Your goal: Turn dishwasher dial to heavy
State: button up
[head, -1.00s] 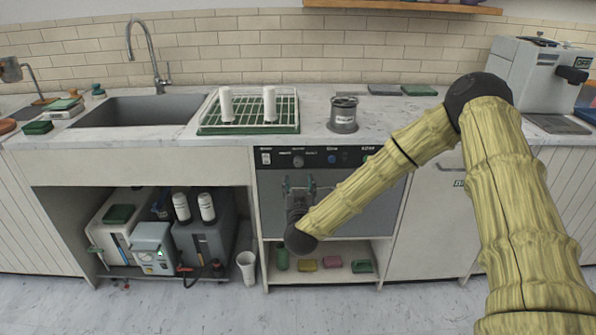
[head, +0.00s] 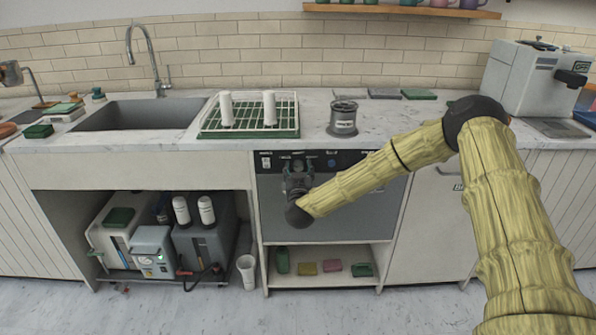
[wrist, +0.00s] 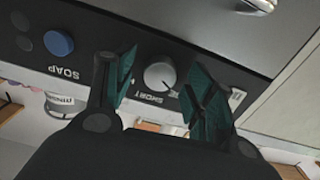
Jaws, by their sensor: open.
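The dishwasher (head: 345,208) stands under the counter, with a dark control panel (head: 350,157) along its top. In the wrist view the round grey dial (wrist: 160,76) sits on the panel between my two green fingertips. A label reading SHORT is beside it; another label is partly covered by a finger. I cannot read the dial's setting for certain. My gripper (head: 297,163) is open in front of the panel and hides the dial in the head view. The fingers (wrist: 160,70) lie on either side of the dial; I see no clear contact.
A blue button (wrist: 58,43) marked SOAP is beside the dial. A white switch (head: 265,161) is left of my gripper. Above, the counter holds a green drying rack (head: 248,131) and a grey tin (head: 343,118). An open shelf (head: 320,281) lies below the dishwasher.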

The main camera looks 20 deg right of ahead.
jog(key=c, duration=1.1)
jog(key=shift+o, duration=0.2)
